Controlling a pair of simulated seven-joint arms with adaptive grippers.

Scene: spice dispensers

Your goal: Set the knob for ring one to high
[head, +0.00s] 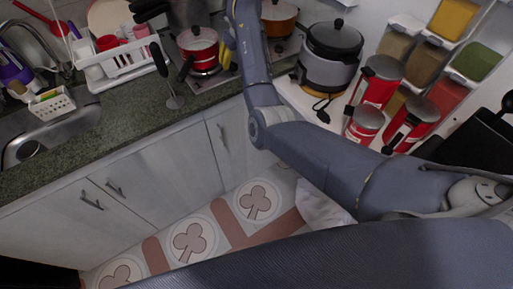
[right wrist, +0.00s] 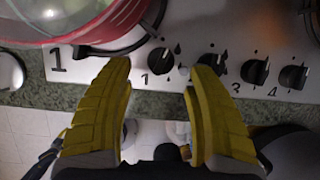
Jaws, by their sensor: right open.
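The knob for ring one (right wrist: 159,61) is black, on the pale stove front in the right wrist view, with a small "1" printed below left of it. Its exact pointer setting is too small to read. My right gripper (right wrist: 156,76) is open, its yellow fingertips spread on either side of that knob in the picture. Nothing is held, and I cannot tell whether the fingers touch it. In the head view the right gripper (head: 229,56) is at the stove (head: 194,86), and the knobs are hard to make out. My left gripper is not in view.
A red pot (right wrist: 75,22) stands on the ring marked with a large "1", close to the fingers. A second knob (right wrist: 213,64) is near the right finger, with two more knobs further right. An orange pot (head: 279,20) and a rice cooker (head: 331,58) stand nearby.

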